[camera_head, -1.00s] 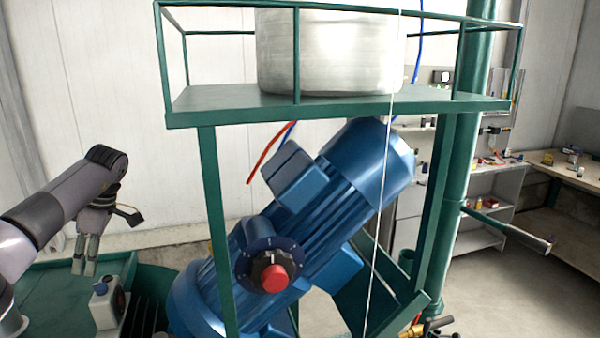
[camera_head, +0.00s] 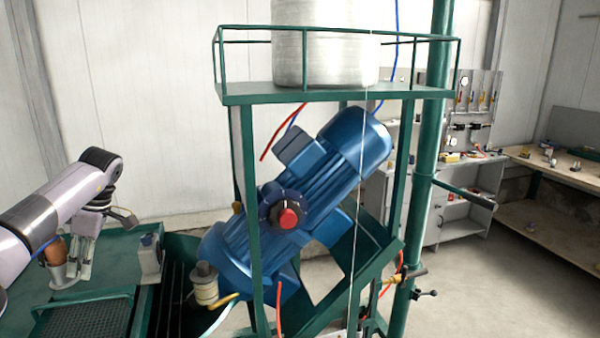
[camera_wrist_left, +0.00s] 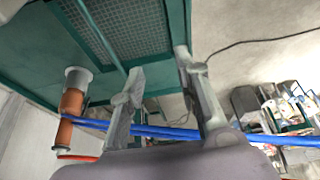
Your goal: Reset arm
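My left arm comes in from the left in the head view, bent with its wrist pointing down. My left gripper (camera_head: 82,272) hangs low over the green table, left of a small grey box (camera_head: 149,260). In the left wrist view, the two fingers of the left gripper (camera_wrist_left: 158,64) are apart with nothing between them. An orange-brown cylinder in a grey cup (camera_head: 62,265) stands just left of the gripper. It also shows in the left wrist view (camera_wrist_left: 72,100), apart from the fingers. My right arm and gripper are not in view.
A green frame (camera_head: 246,200) carrying a blue motor (camera_head: 330,170) with a red knob (camera_head: 288,218) stands right of the arm. A metal drum (camera_head: 322,50) sits on top. The green table (camera_head: 110,245) has a mesh panel. Blue hoses (camera_wrist_left: 150,131) cross behind the fingers.

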